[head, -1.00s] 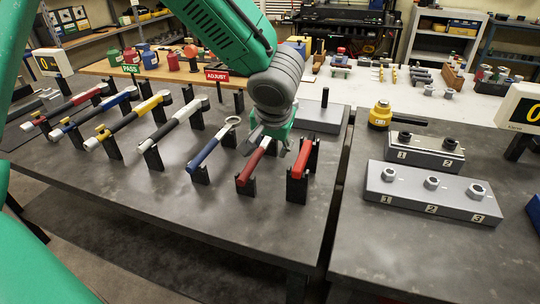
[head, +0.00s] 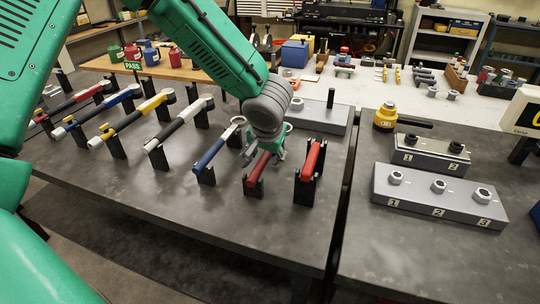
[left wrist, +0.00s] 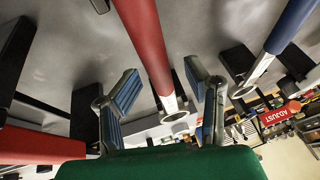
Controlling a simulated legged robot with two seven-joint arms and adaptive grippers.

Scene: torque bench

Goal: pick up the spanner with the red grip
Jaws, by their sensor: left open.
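A spanner with a dark red grip (head: 257,172) lies on black stands on the dark bench in the head view. My left gripper (head: 265,154) is over its far part, fingers open. In the left wrist view, the red grip (left wrist: 147,40) runs between the two spread fingers (left wrist: 161,75), with its metal ring end below; I see no clear contact. A brighter red tool (head: 312,160) lies to the right on its own stand. Another red-gripped tool (head: 75,101) is at the far left of the row. My right gripper is not in view.
A blue-gripped spanner (head: 209,153) lies close to the left, also in the left wrist view (left wrist: 290,25). Black-, yellow- and blue-gripped tools continue leftward. A grey plate with an upright peg (head: 316,117) is behind. Numbered nut blocks (head: 440,198) stand on the right bench.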

